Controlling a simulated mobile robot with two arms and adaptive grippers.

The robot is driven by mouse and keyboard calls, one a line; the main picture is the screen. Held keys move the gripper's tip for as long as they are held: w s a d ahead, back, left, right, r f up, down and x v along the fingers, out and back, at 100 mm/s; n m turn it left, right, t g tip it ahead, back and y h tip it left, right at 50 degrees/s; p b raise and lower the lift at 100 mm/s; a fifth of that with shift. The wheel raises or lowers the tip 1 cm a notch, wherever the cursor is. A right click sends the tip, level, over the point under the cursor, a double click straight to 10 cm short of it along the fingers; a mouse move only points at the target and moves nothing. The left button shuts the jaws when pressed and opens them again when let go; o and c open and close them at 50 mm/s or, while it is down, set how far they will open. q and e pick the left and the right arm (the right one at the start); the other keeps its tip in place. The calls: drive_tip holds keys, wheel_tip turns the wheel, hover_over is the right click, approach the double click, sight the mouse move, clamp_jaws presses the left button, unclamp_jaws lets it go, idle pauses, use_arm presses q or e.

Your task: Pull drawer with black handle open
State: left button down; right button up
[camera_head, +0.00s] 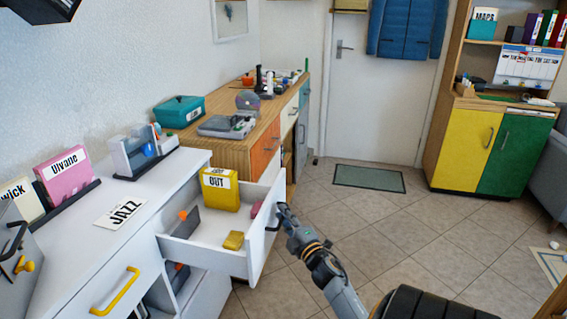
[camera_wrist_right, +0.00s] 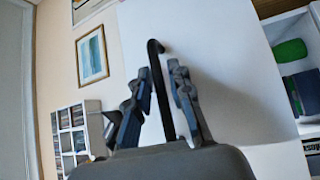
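The white drawer (camera_head: 255,258) with the black handle (camera_head: 273,218) stands pulled out of the white cabinet. Inside it show a yellow box marked OUT (camera_head: 220,190), a small yellow item (camera_head: 233,240) and a pink item (camera_head: 257,208). My right gripper (camera_head: 284,213) is at the drawer front, by the handle. In the right wrist view the black handle (camera_wrist_right: 162,88) runs between the two fingers of the right gripper (camera_wrist_right: 160,85). The fingers stand apart, with narrow gaps beside the handle.
A yellow-handled drawer front (camera_head: 125,285) is at the lower left. The white cabinet top (camera_head: 165,180) bears a JAZZ card (camera_head: 120,212) and a pink file (camera_head: 66,175). A wooden cabinet (camera_head: 262,150) stands beyond the drawer.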

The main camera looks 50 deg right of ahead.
drive_tip(key=v, duration=1.1)
drive_tip(key=shift+s, duration=0.35)
drive_tip(key=shift+a, duration=0.15)
